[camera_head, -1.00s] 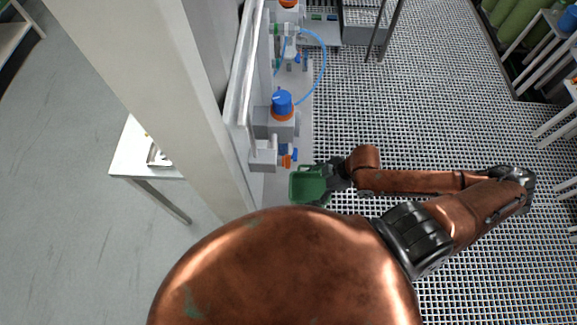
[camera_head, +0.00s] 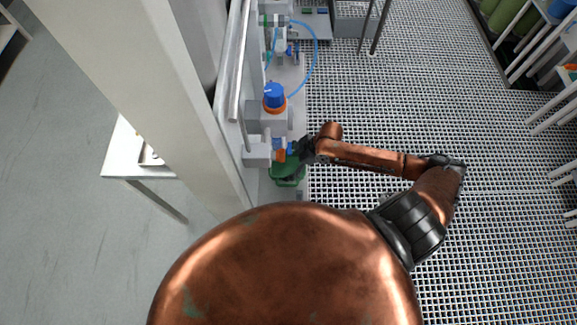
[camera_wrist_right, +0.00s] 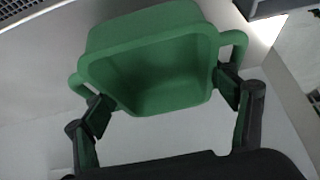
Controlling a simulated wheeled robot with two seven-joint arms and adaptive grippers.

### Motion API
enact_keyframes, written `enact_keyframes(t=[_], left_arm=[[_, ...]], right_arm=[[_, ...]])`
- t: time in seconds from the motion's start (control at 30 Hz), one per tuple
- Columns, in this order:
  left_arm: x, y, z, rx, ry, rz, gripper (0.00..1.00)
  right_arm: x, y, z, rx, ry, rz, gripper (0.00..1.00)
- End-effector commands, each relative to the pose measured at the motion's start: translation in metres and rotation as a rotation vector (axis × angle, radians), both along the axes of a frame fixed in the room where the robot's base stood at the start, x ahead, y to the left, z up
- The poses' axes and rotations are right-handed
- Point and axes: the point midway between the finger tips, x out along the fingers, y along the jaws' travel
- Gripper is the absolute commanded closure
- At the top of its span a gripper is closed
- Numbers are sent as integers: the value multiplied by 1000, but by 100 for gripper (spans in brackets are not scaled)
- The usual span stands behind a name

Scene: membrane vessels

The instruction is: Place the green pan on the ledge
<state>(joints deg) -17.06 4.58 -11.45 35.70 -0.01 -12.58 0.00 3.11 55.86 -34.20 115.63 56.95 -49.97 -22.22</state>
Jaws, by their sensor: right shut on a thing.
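The green pan (camera_head: 286,175) is beside the pale wall strip in the head view, partly hidden by my right gripper (camera_head: 302,152). In the right wrist view the pan (camera_wrist_right: 160,70) is a deep, square tub with a handle on each side. The right gripper's dark fingers are shut on it, one at each side. A pale grey ledge-like strip (camera_head: 296,105) runs along the wall, beneath or beside the pan; I cannot tell whether they touch. My left gripper is not in view.
A grey fitting (camera_head: 257,154) and a blue-capped valve (camera_head: 274,96) stand just beyond the pan. A blue hose (camera_head: 315,55) loops farther along. A white pillar (camera_head: 150,90) stands left. The grated floor (camera_head: 400,100) to the right is mostly open.

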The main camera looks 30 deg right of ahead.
Motion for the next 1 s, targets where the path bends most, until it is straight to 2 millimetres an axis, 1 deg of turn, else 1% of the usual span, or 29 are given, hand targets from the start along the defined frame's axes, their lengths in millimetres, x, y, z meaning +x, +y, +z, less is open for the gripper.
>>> enact_keyframes(t=[0.03,0.13,0.27,0.47,0.5,0.7,0.73,1.0], left_arm=[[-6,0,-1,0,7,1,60],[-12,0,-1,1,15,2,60],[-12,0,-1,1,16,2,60],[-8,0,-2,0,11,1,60],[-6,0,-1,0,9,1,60],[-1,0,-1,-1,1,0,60],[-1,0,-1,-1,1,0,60],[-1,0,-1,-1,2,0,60]], right_arm=[[-1,1,-9,2,4,-3,61],[-1,0,-19,0,1,-2,61],[-1,-1,-20,-1,0,-1,61],[-1,-1,-22,-1,1,-1,61],[-2,-1,-23,-2,3,-1,18],[-2,-1,-23,-2,3,0,4],[-2,0,-23,-1,3,0,3],[-2,-1,-21,-2,3,-1,3]])
